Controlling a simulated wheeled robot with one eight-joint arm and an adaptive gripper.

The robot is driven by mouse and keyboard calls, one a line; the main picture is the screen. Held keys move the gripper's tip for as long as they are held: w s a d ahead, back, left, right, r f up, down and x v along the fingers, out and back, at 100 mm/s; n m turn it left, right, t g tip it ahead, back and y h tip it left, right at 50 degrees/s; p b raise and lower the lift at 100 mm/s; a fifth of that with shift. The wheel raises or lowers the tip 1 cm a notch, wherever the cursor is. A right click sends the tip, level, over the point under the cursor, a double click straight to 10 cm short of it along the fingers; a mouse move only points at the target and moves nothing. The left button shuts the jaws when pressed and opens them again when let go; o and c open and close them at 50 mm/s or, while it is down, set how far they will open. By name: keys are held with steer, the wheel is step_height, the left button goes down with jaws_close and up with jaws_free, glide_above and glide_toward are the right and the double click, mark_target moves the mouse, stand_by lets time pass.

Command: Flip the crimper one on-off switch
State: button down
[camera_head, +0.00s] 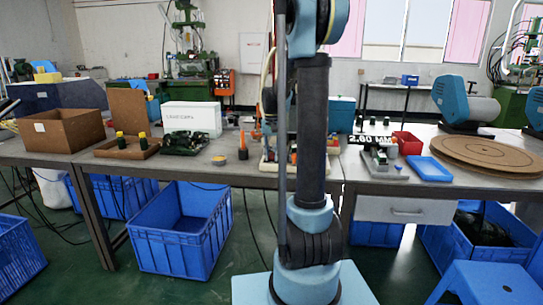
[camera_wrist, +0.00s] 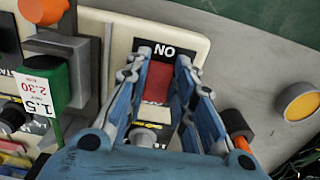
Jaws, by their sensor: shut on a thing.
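Where the fingers touch the switch is hard to see. A silver round button or knob (camera_wrist: 143,137) shows lower on the panel between the fingers. In the head view, my arm hides most of the crimper (camera_head: 266,166) and my gripper.
In the wrist view, a green block labelled 1.5 (camera_wrist: 40,88) and an orange knob (camera_wrist: 43,8) stand left of the switch. An orange-and-black part (camera_wrist: 238,127) lies close to the right finger. A round yellow-topped container (camera_wrist: 298,103) sits farther right on grey table.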

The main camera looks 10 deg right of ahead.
mark_target(272, 155)
steer(key=shift+w, duration=0.1)
steer(key=shift+w+g, duration=0.1)
steer(key=shift+g, duration=0.5)
steer(key=c, duration=1.4)
jaws_free()
steer(key=shift+o, duration=0.2)
steer(key=shift+r, duration=0.15)
step_height(272, 155, up, 12)
steer(key=w, duration=0.1)
steer(key=shift+w+d, duration=0.15)
steer(key=shift+d, duration=0.1)
steer(key=shift+f, duration=0.2)
